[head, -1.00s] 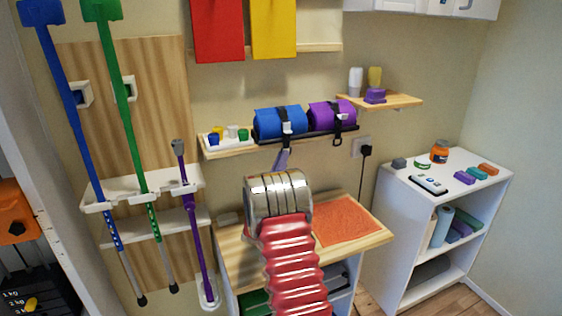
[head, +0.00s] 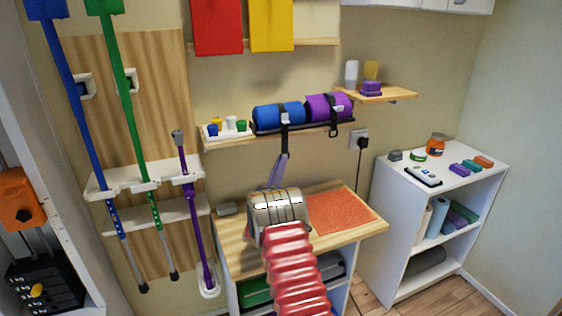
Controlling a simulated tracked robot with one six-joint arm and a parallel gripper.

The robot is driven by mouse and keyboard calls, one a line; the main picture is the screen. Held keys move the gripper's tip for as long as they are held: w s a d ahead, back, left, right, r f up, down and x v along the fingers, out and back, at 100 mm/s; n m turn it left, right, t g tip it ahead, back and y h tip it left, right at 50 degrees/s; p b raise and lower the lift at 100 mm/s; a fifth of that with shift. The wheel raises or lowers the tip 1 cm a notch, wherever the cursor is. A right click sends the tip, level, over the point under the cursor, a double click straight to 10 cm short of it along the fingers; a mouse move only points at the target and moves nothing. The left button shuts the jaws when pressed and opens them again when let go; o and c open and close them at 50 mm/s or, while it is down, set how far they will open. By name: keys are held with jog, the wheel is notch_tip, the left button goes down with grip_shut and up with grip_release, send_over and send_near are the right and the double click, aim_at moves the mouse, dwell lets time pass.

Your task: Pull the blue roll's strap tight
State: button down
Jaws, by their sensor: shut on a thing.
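The blue roll (head: 272,116) lies on the wall shelf in a dark holder, left of the purple roll (head: 325,105). A black strap (head: 285,118) goes over the blue roll and hangs down in front of the shelf. My gripper (head: 281,168) is below the shelf edge, at the lower end of this strap, and is shut on it. The strap runs straight down from the roll to the jaws. The metal wrist and red sleeve of my arm hide part of the bench. The fingertips are small and partly hidden.
A wooden bench with an orange mat (head: 341,210) stands below the shelf. A white tray of small tubs (head: 227,132) sits left of the blue roll. The purple roll's strap hangs with a loop (head: 333,131). A white shelf unit (head: 393,219) stands at the right.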

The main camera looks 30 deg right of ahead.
jog(key=shift+w+a+f, duration=0.1)
jog(key=shift+a+f, duration=0.2)
jog(key=shift+f, duration=0.15)
jog(key=shift+a, duration=0.1)
jog(key=c, duration=2)
grip_release()
jog(key=shift+c, duration=0.2)
jog(key=shift+o, duration=0.6)
jog(key=shift+r, duration=0.1)
jog(key=s+a+f, duration=0.3)
jog(key=s+a, duration=0.5)
jog(key=a, duration=0.5)
jog(key=shift+s+f, duration=0.15)
jog(key=shift+s, duration=0.2)
